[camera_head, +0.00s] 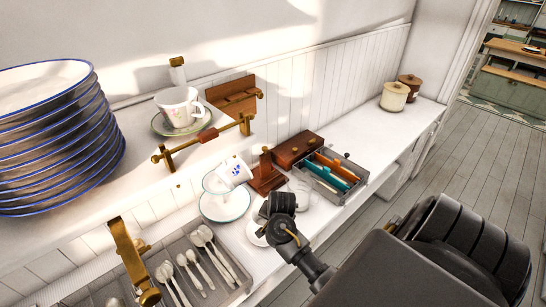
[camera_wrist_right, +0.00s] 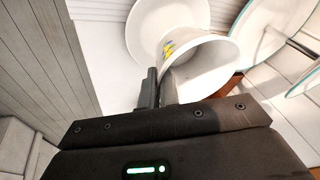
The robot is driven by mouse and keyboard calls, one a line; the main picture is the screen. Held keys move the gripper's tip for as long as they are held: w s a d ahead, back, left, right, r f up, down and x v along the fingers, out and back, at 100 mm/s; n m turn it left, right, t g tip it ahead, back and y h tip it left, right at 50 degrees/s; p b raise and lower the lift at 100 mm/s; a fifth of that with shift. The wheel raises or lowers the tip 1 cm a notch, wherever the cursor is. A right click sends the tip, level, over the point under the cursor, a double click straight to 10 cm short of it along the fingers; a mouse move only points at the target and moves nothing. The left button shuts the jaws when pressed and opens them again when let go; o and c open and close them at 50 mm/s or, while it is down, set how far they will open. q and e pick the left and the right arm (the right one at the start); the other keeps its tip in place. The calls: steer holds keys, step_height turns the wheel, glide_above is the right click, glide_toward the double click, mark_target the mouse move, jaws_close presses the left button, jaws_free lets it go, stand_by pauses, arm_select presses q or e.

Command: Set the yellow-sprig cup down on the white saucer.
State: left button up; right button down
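My right gripper (camera_wrist_right: 158,90) is shut on the wall of the yellow-sprig cup (camera_wrist_right: 208,58), a white cup tilted with its mouth towards the wrist camera. In the head view the cup (camera_head: 258,209) is mostly hidden behind my right gripper (camera_head: 272,207). The white saucer (camera_wrist_right: 150,22) lies beyond the cup in the wrist view; in the head view its edge (camera_head: 254,238) shows below the gripper. Whether cup and saucer touch is unclear. My left gripper is not in view.
A teal-rimmed saucer (camera_head: 224,212) and a blue-sprig cup (camera_head: 238,170) are close on the left. A wooden stand (camera_head: 266,176) is behind. A cutlery tray (camera_head: 238,292) is at front left, a pen tray (camera_head: 322,184) at right. A raised shelf holds stacked plates (camera_head: 60,140).

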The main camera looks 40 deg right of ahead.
steer(key=shift+w+f, duration=0.2)
steer(key=shift+f, duration=0.05)
step_height(320, 180, down, 3)
steer(key=shift+b, duration=0.35)
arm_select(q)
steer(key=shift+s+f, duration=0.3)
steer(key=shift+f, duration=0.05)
arm_select(e)
steer(key=shift+w+f, duration=0.1)
steer(key=shift+f, duration=0.2)
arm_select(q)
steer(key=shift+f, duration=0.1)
arm_select(e)
steer(key=c, duration=1.6)
jaws_free()
